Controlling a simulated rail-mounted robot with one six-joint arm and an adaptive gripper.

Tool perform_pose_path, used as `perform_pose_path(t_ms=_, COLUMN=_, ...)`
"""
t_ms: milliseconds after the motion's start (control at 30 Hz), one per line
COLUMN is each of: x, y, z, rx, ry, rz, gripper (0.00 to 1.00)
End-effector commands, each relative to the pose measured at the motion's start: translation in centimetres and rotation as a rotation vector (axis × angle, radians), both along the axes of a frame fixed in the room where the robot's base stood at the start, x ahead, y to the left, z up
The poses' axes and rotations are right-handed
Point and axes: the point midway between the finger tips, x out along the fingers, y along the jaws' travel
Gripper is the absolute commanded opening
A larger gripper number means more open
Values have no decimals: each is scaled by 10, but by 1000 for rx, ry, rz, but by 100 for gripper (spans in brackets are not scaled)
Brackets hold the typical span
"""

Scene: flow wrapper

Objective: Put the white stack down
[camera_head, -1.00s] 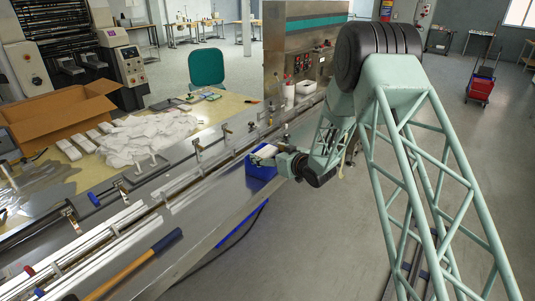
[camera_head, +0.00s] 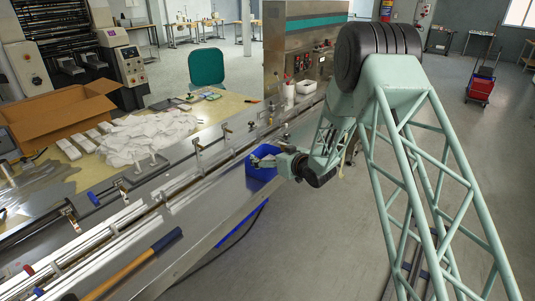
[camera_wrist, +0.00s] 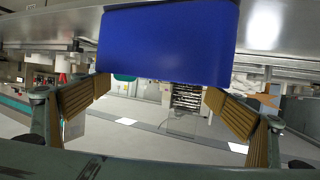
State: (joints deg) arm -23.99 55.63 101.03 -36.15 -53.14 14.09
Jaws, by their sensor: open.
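My gripper (camera_head: 266,158) is open at the blue bin (camera_head: 260,174) on the machine's near metal ledge. In the wrist view my gripper's ribbed fingers (camera_wrist: 158,92) stand wide apart with nothing between their tips. The bin's plain blue wall (camera_wrist: 168,45) fills the upper middle of that view. The white stack that showed at the gripper earlier is not visible now. The bin's inside is hidden, so I cannot tell whether the stack lies in it.
Several other white stacks (camera_head: 70,149) lie by an open cardboard box (camera_head: 62,118) and a pile of white sheets (camera_head: 150,134). A yellow-handled tool (camera_head: 135,265) lies on the near ledge. Rails run along the machine. Open floor lies right of the ledge.

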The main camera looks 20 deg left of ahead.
Motion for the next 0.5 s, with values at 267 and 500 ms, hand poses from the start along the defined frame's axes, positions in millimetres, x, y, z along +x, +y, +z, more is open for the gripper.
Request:
perform_pose_path(t_ms=267, x=-1, y=0, z=5, rx=-2, ry=2, rz=0, gripper=93)
perform_pose_path(t_ms=500, x=-7, y=-10, z=15, rx=-1, ry=2, rz=-1, gripper=93)
